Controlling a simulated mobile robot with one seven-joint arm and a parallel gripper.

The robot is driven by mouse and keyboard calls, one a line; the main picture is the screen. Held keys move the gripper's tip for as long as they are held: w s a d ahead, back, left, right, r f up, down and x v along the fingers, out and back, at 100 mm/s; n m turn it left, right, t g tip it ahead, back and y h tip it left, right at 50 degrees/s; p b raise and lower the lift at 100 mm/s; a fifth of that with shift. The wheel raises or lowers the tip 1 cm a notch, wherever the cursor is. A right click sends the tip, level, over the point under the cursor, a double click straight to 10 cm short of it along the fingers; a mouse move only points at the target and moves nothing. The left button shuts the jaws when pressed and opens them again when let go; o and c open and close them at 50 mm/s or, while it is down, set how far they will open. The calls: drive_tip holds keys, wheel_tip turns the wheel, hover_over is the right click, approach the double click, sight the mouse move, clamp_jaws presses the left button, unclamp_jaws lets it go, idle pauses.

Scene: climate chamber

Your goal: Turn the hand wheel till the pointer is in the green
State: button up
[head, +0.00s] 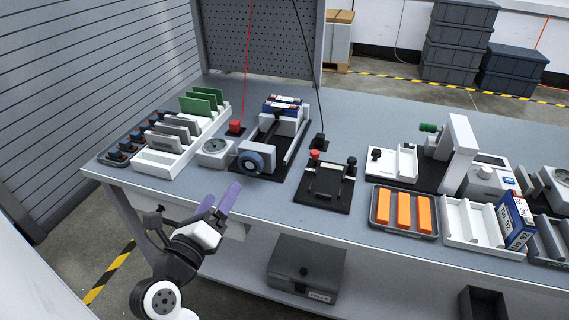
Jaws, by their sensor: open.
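The hand wheel (256,158), a blue-grey ring with a pale hub, is on the front of a press-like fixture (287,127) at the left of the bench. A small white unit with a round dial (214,146) stands just left of the wheel. Its pointer and any green zone are too small to make out. My gripper (220,195), with two purple fingers, is open and empty. It is in front of and below the wheel in the picture, near the bench's front edge and apart from the wheel.
A red button (236,127) sits behind the dial. A white rack (160,158) with upright boards stands to the left. A black plate fixture (325,186) stands right of the wheel. Bare bench (262,198) lies in front of the wheel.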

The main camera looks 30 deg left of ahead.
sight(248, 165)
drive_tip(key=shift+g, duration=0.5)
drive_tip(key=f+x, duration=0.1)
drive_tip(key=x, duration=0.3)
drive_tip(key=p+x, duration=0.1)
drive_tip(key=x, duration=0.4)
drive_tip(key=f+x, duration=0.1)
drive_tip(key=x, duration=0.4)
drive_tip(key=shift+a+f+p, duration=0.2)
drive_tip(key=shift+f+p, duration=0.1)
drive_tip(key=c, duration=1)
